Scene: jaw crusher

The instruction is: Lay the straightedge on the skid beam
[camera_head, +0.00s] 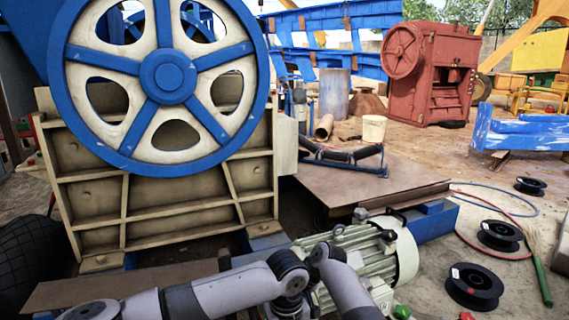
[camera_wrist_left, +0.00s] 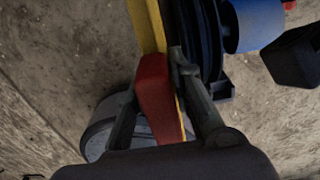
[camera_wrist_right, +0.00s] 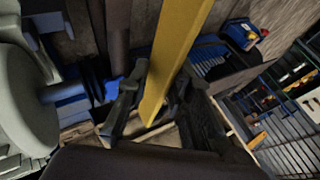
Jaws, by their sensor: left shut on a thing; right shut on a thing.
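The straightedge is a long yellow bar. In the left wrist view its red part (camera_wrist_left: 155,95) sits between the fingers of my left gripper (camera_wrist_left: 160,88), which is shut on it. In the right wrist view the yellow bar (camera_wrist_right: 178,45) passes between the fingers of my right gripper (camera_wrist_right: 155,92), which is shut on it. Both grippers hold the same kind of yellow bar; its full length does not show. In the head view my arms cross the bottom and I cannot make out the bar. A blue beam (camera_head: 436,224), likely the skid beam, shows beside the motor.
The grey-green motor (camera_head: 350,250) stands close to my arms. The large blue-rimmed flywheel (camera_head: 172,75) is at the left. Black cable spools (camera_head: 474,286) and a green-handled broom (camera_head: 542,283) lie on the ground at right. Blue bins (camera_wrist_right: 242,34) show in the right wrist view.

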